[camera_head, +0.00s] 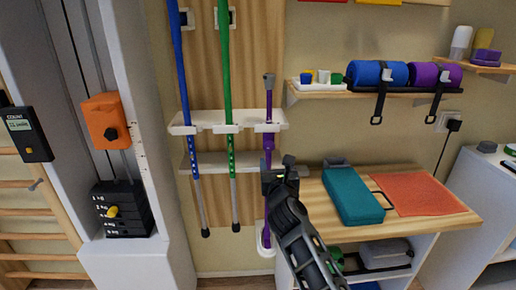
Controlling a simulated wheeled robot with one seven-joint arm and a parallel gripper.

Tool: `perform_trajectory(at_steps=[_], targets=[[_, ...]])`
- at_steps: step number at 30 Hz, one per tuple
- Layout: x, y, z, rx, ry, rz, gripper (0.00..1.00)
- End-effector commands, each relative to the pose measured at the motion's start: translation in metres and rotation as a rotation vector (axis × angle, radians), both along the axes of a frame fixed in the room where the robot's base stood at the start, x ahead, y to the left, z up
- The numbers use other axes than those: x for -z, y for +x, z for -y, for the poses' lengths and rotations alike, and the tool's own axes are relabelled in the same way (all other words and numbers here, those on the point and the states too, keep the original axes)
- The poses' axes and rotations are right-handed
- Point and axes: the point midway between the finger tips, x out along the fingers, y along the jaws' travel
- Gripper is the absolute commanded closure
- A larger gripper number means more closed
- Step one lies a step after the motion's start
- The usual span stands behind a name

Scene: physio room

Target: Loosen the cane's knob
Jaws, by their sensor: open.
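A purple cane (269,108) stands upright at the right end of a white wall rack (182,128). It has a dark grey top, and its foot is in a small white holder (264,250) low on the wall. My gripper (280,168) is open at the cane's mid-height, just below the rack's upper bar. Its black fingers overlap the cane in the picture. I cannot tell whether they touch it or stand around it. The cane's knob cannot be made out; my gripper hides part of the shaft there. A blue cane (182,72) and a green cane (225,70) stand left of it.
A wooden-topped cabinet (440,219) with a teal box (351,194) and an orange mat (425,192) stands right of my arm. A shelf above holds blue and purple rolls (377,73). A white column (150,180) with an orange box (106,121) is at left.

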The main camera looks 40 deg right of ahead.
Motion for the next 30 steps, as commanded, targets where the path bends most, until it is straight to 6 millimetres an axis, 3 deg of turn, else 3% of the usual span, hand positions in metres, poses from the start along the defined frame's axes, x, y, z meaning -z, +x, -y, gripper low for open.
perform_trajectory(at_steps=[18, 30], targets=[[-0.003, 0.062, 0.040, 0.000, 0.036, 0.020, 0.37], [-0.003, 0.071, 0.046, -0.001, 0.035, 0.018, 0.37]])
